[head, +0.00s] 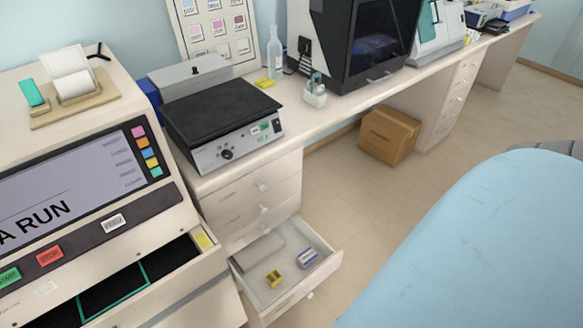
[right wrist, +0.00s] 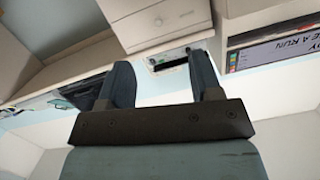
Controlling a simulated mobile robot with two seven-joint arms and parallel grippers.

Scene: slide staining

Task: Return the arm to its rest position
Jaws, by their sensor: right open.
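My right gripper (right wrist: 164,78) shows in the right wrist view. Its two dark blue fingers stand wide apart with nothing between them, and it touches nothing that I can see. Behind it are the drawer fronts (right wrist: 157,22) of the bench and the stainer's screen (right wrist: 270,54), seen at an odd angle. Neither of my grippers shows in the head view, and my left gripper is in no frame.
In the head view a drawer (head: 322,270) stands pulled out, holding a small yellow item (head: 273,279). A hot plate (head: 222,110) sits on the bench above it. A cardboard box (head: 389,134) is on the floor. A large light blue form (head: 490,240), unclear to me, fills the lower right.

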